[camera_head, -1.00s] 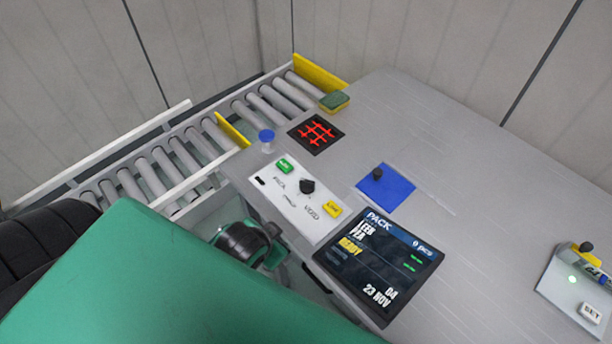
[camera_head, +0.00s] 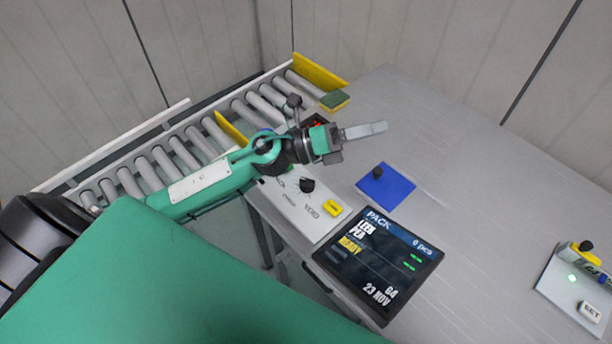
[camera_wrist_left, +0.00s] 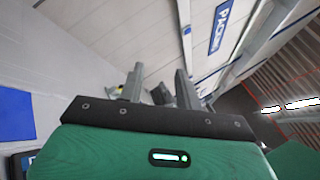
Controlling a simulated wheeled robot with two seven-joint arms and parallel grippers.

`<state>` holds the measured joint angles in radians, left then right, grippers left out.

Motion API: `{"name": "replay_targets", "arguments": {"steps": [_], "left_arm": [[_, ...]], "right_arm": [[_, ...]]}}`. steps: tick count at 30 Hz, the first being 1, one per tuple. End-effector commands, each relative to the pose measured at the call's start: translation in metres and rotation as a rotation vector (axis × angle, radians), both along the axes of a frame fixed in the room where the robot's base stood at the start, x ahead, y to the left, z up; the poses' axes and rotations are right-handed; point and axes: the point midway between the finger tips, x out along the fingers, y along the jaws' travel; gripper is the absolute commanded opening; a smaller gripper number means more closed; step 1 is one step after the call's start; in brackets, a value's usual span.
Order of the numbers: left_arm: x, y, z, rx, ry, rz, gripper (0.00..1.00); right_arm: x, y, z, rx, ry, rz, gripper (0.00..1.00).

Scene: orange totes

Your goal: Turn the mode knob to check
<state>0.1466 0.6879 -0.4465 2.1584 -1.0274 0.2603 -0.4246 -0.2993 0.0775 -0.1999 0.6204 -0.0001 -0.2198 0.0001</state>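The mode knob (camera_head: 307,186) is a small black knob on a light control panel (camera_head: 318,229) at the table's near left edge. Printed labels surround it; I cannot read its exact setting. My left gripper (camera_head: 382,128) is above the table, beyond the knob and apart from it, with its fingers pointing right. In the left wrist view the two fingers (camera_wrist_left: 159,78) stand apart with nothing clearly held between them. The forearm passes over the panel's far end and hides part of it. My right gripper is not in view.
A dark display (camera_head: 378,265) lies right of the panel, with a yellow button (camera_head: 332,207) nearby. A blue mat (camera_head: 398,187) bears a small black knob-like object. A roller conveyor (camera_head: 150,176) runs along the left. Another control box (camera_head: 572,290) sits far right. Much of the right tabletop is clear.

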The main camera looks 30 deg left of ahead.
Motion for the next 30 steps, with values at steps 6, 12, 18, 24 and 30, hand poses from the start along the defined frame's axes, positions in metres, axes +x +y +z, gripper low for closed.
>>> {"name": "replay_targets", "arguments": {"steps": [6,12,18,24,30], "left_arm": [[-0.012,0.005,-0.045,0.575,-0.277,-0.284,0.35],[-0.006,0.073,-0.096,1.098,-0.38,-0.515,0.35],[0.001,0.153,-0.115,1.457,-0.349,-0.671,0.35],[0.002,0.187,-0.118,1.589,-0.312,-0.733,0.35],[0.003,0.179,-0.139,1.591,-0.305,-0.741,0.35]], "right_arm": [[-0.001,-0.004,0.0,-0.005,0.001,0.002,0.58],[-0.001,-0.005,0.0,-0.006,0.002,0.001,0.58],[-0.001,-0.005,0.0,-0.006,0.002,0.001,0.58],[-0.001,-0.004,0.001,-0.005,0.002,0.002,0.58],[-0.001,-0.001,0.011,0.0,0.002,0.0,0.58]]}}
